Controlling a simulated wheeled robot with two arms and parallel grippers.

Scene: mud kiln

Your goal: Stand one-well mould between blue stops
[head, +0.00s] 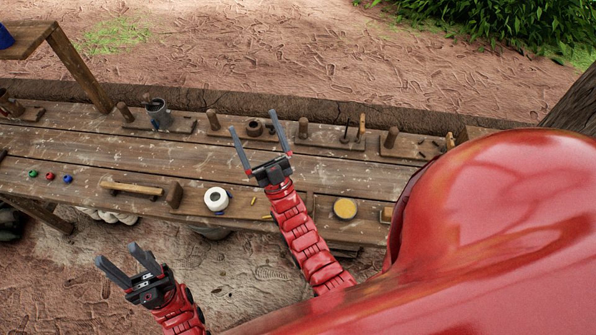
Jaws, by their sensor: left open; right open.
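I cannot pick out the one-well mould or a pair of blue stops for certain. A small blue piece (68,180) lies at the left front of the bench, beside a red one (33,173) and a green one (50,176). Another blue object (6,38) is partly in view on the raised shelf at the top left. My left gripper (118,255) is open and empty, in front of the bench's front edge. My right gripper (254,122) is open over the middle of the bench, its fingers toward the back, with nothing seen between them.
The wooden bench (110,160) carries a white ring-shaped object (216,199), a round yellow-topped object (345,208) and a wooden-handled tool (132,188). Boards with upright pegs and a grey cup (158,112) line the back. My red body hides the right end.

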